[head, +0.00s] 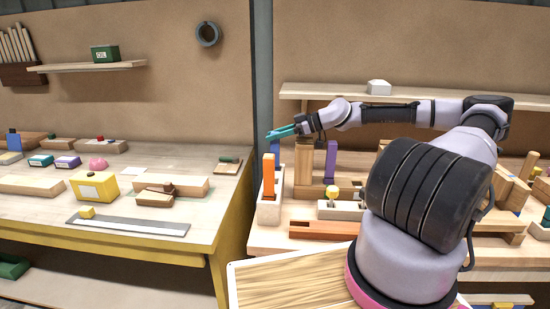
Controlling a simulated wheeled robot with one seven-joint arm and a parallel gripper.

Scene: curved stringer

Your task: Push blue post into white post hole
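A blue post (274,148) stands upright near the back left of the right-hand bench. An orange post (268,178) stands in front of it and hides its lower part. Both rise from or just behind a long white block (269,211); no hole shows in it from here, and I cannot tell how deep the blue post sits. My gripper (279,132) has teal fingers and lies right at the top of the blue post. I cannot tell whether the fingers touch, grip or only hover over it.
A purple post (331,160) and tall wooden blocks (303,163) stand just right of my gripper. The left bench (225,190) stands apart across a gap.

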